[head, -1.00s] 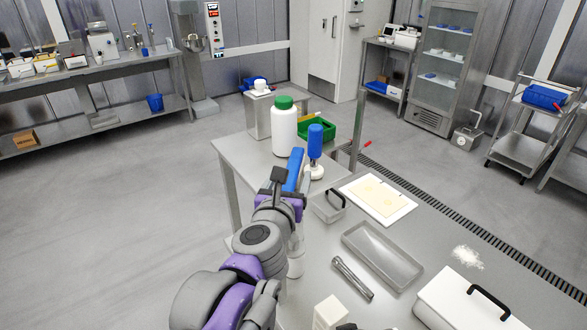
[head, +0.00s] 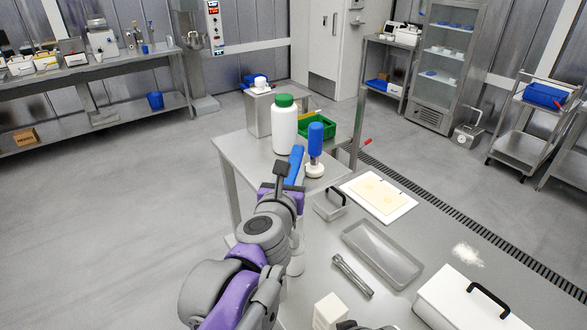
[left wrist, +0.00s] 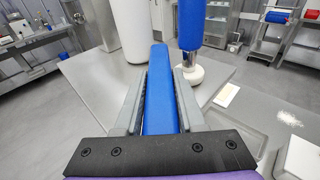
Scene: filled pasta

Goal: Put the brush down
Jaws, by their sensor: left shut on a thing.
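The brush (head: 295,165) shows as a flat blue handle. My left gripper (head: 290,186) is shut on it at the near end of the steel table. In the left wrist view the blue handle (left wrist: 158,90) lies between the two grey fingers of my left gripper (left wrist: 160,88) and points away from me, over the table top (left wrist: 90,85). Its bristles cannot be made out, and I cannot tell whether it touches the table.
A white bottle with a green cap (head: 284,130) and a blue-handled tool with a white round base (head: 315,145) stand just beyond the brush. A green bin (head: 318,126) is behind. A board with a pale sheet (head: 378,197) and a metal tray (head: 382,256) lie to the right.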

